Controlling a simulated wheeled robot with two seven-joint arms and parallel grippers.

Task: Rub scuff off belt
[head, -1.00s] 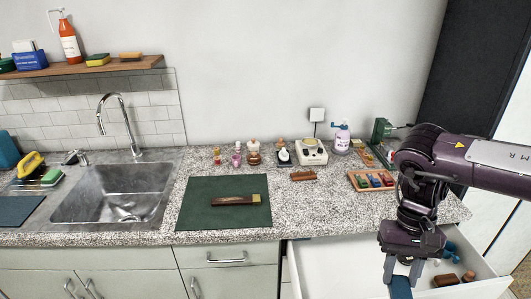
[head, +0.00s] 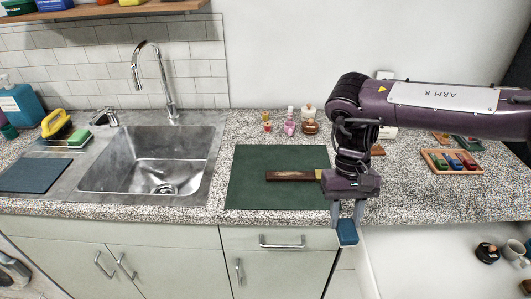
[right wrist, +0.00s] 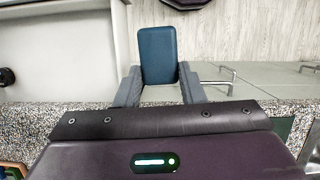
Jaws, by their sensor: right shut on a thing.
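The belt, a dark brown strip (head: 290,175), lies flat on the green mat (head: 262,195). Its right end, with a little brass colour showing, is partly hidden behind my right gripper. My right gripper (head: 348,222) is shut on a blue block (head: 347,236) and holds it in front of the counter's front edge, apart from the belt. The block also shows between the fingers in the right wrist view (right wrist: 158,55). No scuff can be made out on the belt at this size. My left gripper is not in view.
A sink (head: 150,165) is left of the mat. Small bottles (head: 289,122) stand behind it. A wooden tray (head: 432,168) of coloured pieces lies at the right. An open drawer (head: 425,265) holds dark items. Counter left of the mat is clear up to the sink.

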